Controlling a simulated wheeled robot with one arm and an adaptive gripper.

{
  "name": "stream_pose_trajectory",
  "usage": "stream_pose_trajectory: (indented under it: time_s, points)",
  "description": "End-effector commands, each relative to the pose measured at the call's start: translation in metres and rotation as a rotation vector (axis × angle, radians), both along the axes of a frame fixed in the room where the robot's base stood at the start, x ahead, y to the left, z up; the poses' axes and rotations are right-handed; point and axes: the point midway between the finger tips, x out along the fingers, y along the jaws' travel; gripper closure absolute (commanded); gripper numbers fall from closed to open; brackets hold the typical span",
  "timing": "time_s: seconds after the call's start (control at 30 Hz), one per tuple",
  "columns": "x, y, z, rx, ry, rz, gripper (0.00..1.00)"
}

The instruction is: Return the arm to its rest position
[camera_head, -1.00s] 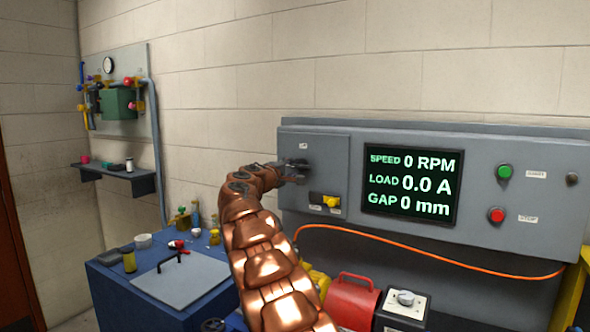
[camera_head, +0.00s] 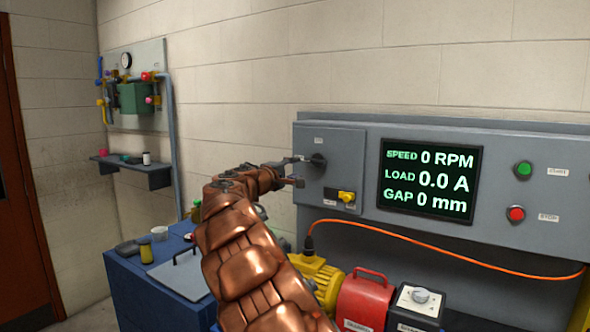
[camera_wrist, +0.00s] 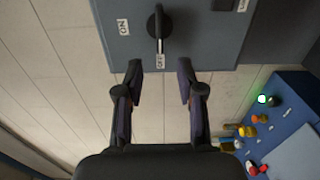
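My copper-coloured arm reaches up from the bottom of the head view, bent at the top. My gripper (camera_head: 291,172) is at its end, just left of the black rotary knob (camera_head: 317,160) on the grey control panel (camera_head: 330,145). In the wrist view my gripper (camera_wrist: 160,72) is open, with nothing between its two fingers. The knob (camera_wrist: 158,24) shows beyond the fingertips, apart from them. Its pale pointer line is toward the OFF label, and an ON label sits to the left.
The screen (camera_head: 429,180) reads 0 RPM, 0.0 A and 0 mm. A yellow motor (camera_head: 318,275), red box (camera_head: 363,302) and dial box (camera_head: 415,305) stand below the panel. An orange cable (camera_head: 450,254) hangs there. A blue bench (camera_head: 150,288) is at the left.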

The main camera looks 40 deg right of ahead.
Motion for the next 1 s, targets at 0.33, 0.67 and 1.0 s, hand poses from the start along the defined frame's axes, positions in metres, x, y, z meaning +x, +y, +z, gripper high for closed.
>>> stream_pose_trajectory:
  time_s: [0.33,0.67,1.0]
  points:
    - [0.000,0.000,0.000,0.000,0.000,0.000,0.62]
    - [-0.009,0.004,-0.001,0.024,-0.006,-0.012,0.62]
    - [-0.106,0.040,-0.048,0.315,-0.053,-0.143,0.62]
